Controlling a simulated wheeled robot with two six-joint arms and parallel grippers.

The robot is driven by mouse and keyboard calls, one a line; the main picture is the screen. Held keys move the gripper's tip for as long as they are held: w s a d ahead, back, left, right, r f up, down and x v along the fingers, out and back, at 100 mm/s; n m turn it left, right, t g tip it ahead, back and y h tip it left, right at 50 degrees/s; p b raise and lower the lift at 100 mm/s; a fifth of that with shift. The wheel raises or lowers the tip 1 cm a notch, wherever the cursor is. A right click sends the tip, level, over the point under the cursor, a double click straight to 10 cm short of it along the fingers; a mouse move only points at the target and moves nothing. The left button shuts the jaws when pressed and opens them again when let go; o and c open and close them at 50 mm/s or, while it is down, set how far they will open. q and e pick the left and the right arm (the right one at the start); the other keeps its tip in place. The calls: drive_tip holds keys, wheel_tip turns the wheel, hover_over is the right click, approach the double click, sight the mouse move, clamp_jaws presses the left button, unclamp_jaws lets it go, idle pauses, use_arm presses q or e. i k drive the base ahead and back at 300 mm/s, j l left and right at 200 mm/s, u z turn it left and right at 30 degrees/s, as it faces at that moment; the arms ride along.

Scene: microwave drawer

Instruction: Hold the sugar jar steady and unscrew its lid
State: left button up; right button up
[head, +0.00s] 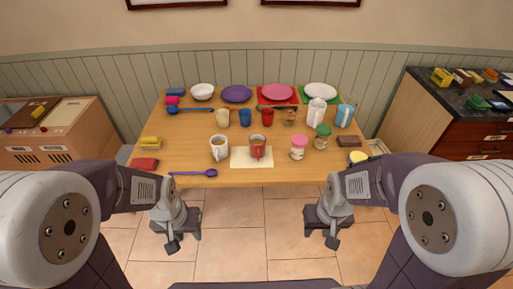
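Two lidded jars stand upright toward the right front of the wooden table. One has a pink lid (299,141) over a pale body, the other a green lid (323,130) over a pale body. Labels are too small to read, so I cannot tell which is the sugar jar. Both lids sit on their jars. My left gripper (172,245) hangs low in front of the table, left of centre. My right gripper (332,243) hangs low in front of it, right of centre. Both are apart from the jars and hold nothing visible. Their finger gaps are unclear.
The wooden table (203,147) carries a white mug (219,149), a red mug (257,148) on a cream mat (238,162), a purple spoon (196,173) and a brown block (348,141). Cups, a white pitcher (316,110) and plates stand behind. Open floor lies in front.

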sight(297, 154)
drive_tip(key=i+l+u, duration=0.25)
drive_tip(key=l+u, duration=0.15)
drive_tip(key=l, duration=0.55)
drive_tip(key=l+u, duration=0.4)
drive_tip(key=l, duration=0.55)
drive_tip(key=l+u, duration=0.4)
drive_tip(key=l, duration=0.65)
